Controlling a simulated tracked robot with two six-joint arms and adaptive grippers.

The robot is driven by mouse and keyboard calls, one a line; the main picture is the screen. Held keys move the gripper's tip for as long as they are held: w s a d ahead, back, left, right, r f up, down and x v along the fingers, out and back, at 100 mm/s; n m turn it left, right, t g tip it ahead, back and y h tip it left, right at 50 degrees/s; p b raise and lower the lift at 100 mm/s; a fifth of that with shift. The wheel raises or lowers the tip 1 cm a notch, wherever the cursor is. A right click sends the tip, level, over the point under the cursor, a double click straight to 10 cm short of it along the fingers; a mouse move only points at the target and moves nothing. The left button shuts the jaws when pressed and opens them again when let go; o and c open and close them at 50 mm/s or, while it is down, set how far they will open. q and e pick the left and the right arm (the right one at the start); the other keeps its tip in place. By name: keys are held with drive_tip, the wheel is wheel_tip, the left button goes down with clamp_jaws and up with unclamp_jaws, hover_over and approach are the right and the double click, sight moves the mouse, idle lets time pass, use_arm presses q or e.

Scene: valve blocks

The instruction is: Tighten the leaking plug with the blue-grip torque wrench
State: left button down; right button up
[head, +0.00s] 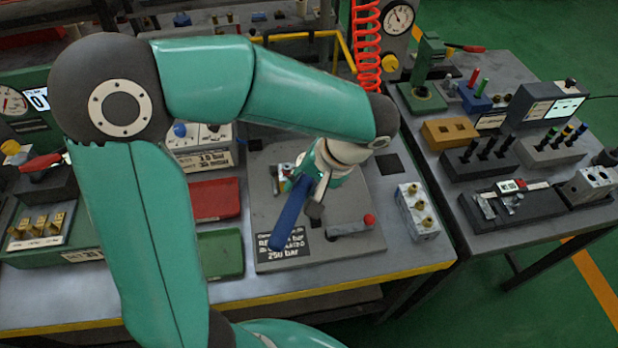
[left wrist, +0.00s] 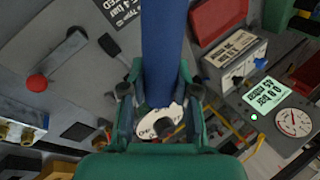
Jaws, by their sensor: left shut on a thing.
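The blue-grip torque wrench (head: 291,214) is in my left gripper (head: 318,172), over the grey plate (head: 345,190) in the middle of the bench. Its blue grip slants down to the left in the head view. In the left wrist view the blue grip (left wrist: 166,50) rises between the two fingers of my left gripper (left wrist: 160,98), which are shut on it. The wrench's head is hidden by the gripper. A grey block (head: 417,212) with brass plugs stands right of the plate. I cannot tell which plug leaks. My right gripper is not in view.
A lever with a red knob (head: 368,220) and a label plate (head: 284,248) are on the grey plate. Red (head: 215,199) and green (head: 220,254) trays lie to its left. A red coiled hose (head: 367,45) hangs behind. A second bench (head: 420,100) with tools stands at right.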

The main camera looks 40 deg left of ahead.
use_arm(q)
drive_tip(key=shift+r, duration=0.1)
drive_tip(key=shift+s, duration=0.1)
drive_tip(key=shift+f+b, duration=0.35)
drive_tip(key=shift+b, duration=0.05)
drive_tip(key=shift+s+f+b, duration=0.1)
drive_tip(key=shift+f+b, duration=1.8)
drive_tip(key=shift+f, duration=0.2)
drive_tip(key=shift+f+b, duration=1.2)
drive_tip(key=shift+a, duration=0.15)
